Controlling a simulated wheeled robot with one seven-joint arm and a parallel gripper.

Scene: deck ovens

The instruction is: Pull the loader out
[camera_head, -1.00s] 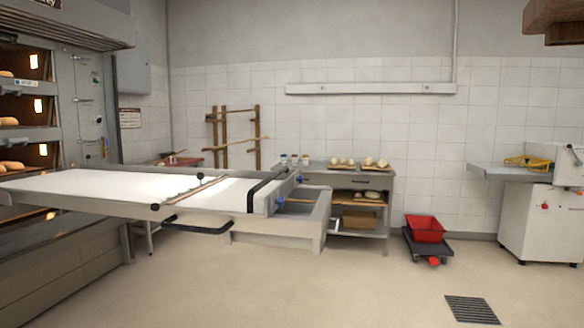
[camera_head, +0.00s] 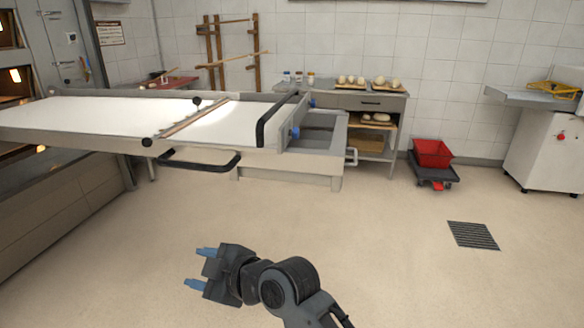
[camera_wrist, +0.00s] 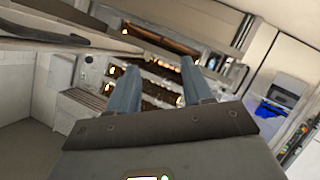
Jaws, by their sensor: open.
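The loader (camera_head: 100,132) is a long flat frame with a white belt (camera_head: 80,112), lying level and reaching from the deck oven on the left into the room. A dark bar handle (camera_head: 200,163) sticks out from its near side, and a black hoop (camera_head: 272,120) crosses its right end. My gripper (camera_head: 200,268) is in front of the loader and below it in the head view, open and empty, its blue fingers pointing left. It is apart from the handle. In the wrist view the two open fingers (camera_wrist: 158,85) point towards the oven decks (camera_wrist: 150,88).
The deck oven (camera_head: 40,70) stands at the left. A grey table (camera_head: 360,101) with dough pieces stands behind the loader's right end. A red bin (camera_head: 432,152) on a dark dolly and a floor grate (camera_head: 473,235) are at the right. The floor between is clear.

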